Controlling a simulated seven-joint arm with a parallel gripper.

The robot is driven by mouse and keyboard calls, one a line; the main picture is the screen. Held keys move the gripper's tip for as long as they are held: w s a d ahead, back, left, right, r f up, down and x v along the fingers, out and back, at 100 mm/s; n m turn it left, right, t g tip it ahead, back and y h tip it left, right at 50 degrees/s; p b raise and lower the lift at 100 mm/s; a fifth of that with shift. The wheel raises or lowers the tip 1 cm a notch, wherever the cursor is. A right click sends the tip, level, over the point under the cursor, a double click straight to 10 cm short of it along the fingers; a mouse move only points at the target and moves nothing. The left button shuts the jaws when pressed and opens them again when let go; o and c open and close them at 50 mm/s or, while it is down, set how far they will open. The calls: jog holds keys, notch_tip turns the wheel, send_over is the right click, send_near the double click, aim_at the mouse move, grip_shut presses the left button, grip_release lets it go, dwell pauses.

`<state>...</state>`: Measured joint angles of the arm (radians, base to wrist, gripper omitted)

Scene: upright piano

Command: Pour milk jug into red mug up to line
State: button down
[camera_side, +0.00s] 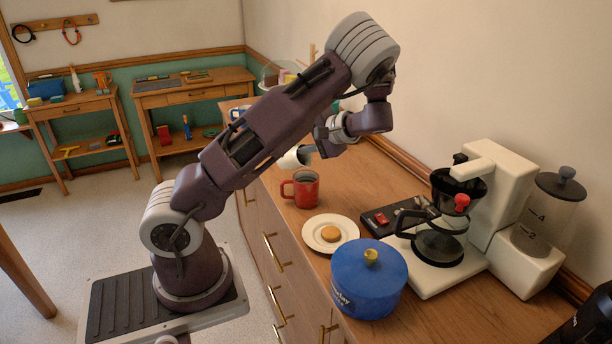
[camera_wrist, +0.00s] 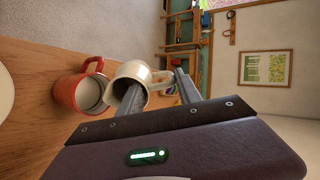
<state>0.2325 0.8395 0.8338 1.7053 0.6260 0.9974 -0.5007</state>
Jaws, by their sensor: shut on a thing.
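The red mug (camera_side: 300,189) stands upright on the wooden counter, with its handle to the left in the side view. It also shows in the wrist view (camera_wrist: 66,92); its inside looks pale, and I cannot make out a milk level or the line. The cream-white milk jug (camera_side: 291,158) is held just above and behind the mug, and looks tilted. In the wrist view the jug (camera_wrist: 152,98) is close beside the mug, its rim near the mug's. My gripper (camera_wrist: 160,92) is shut on the jug, on its handle side. No milk stream shows.
A white plate (camera_side: 316,246) with a biscuit (camera_side: 330,234) lies in front of the mug. A blue lidded pot (camera_side: 366,292) and a coffee maker (camera_side: 478,200) stand nearer the camera. A dark tray (camera_side: 382,221) with small things lies beside the coffee maker.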

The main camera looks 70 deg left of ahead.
jog(key=shift+s+a+r+t+h, duration=0.2)
jog(key=shift+a+r+t+h, duration=0.15)
jog(key=shift+h, duration=0.25)
jog(key=a+t+h, duration=0.1)
jog(key=s+a+r+t+h, duration=0.1)
jog(key=h, duration=0.1)
jog(key=shift+s+r, duration=0.1)
jog(key=shift+r, duration=0.1)
jog(key=s+a+f+t+h, duration=0.3)
jog(key=a+f+h, duration=0.2)
jog(key=f, duration=0.3)
notch_tip(320, 180, up, 6)
jog(key=m+h, duration=0.2)
jog(key=m, duration=0.1)
send_over(309, 155)
jog(key=shift+d+r+t, duration=0.1)
jog(key=shift+t, duration=0.15)
jog(key=w+d+r+m, duration=0.1)
jog(key=w+d+m, duration=0.15)
jog(key=d, duration=0.45)
jog(key=w+d+r+m, duration=0.1)
jog(key=w+d+r, duration=0.15)
jog(key=d, duration=0.45)
jog(key=s+d+f, duration=0.1)
jog(key=d+f, duration=0.2)
jog(key=d, duration=1.6)
jog(key=shift+s+f, duration=0.15)
jog(key=shift+s, duration=0.05)
